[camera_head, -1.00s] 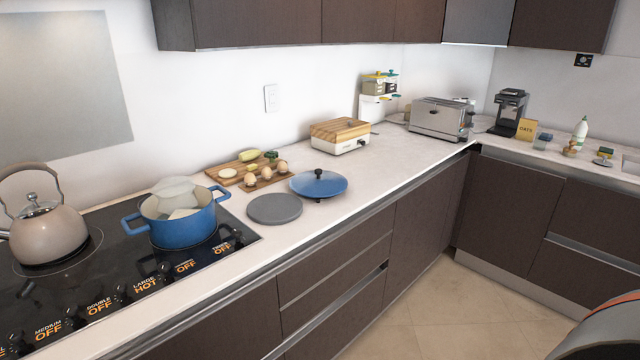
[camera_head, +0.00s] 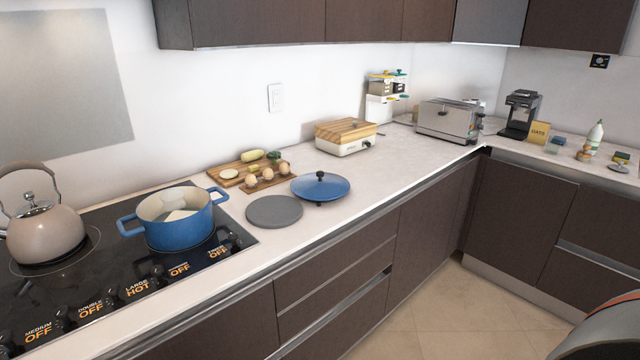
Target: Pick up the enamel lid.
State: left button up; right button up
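The enamel lid (camera_head: 320,189) is blue with a black knob on top. It sits knob up on the pale counter, close to the front edge, just right of a round grey disc (camera_head: 274,211). A small dark piece shows under its near rim. A blue pot (camera_head: 173,221) stands uncovered on the cooktop to the left, with something pale inside. Neither of my grippers shows in the head view.
A wooden board (camera_head: 237,178) with vegetables and eggs lies behind the lid. A wood-topped white appliance (camera_head: 346,139) and a toaster (camera_head: 447,120) stand farther right. A kettle (camera_head: 45,233) is on the cooktop (camera_head: 95,219). Bare counter lies right of the lid.

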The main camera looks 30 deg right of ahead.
aim_at(319, 185)
jog(key=i+l+u, duration=0.1)
jog(key=l+u, duration=0.3)
jog(key=l, duration=1.05)
jog(key=k+l+u, duration=0.15)
jog(key=l+u, duration=0.2)
jog(key=l, duration=1.1)
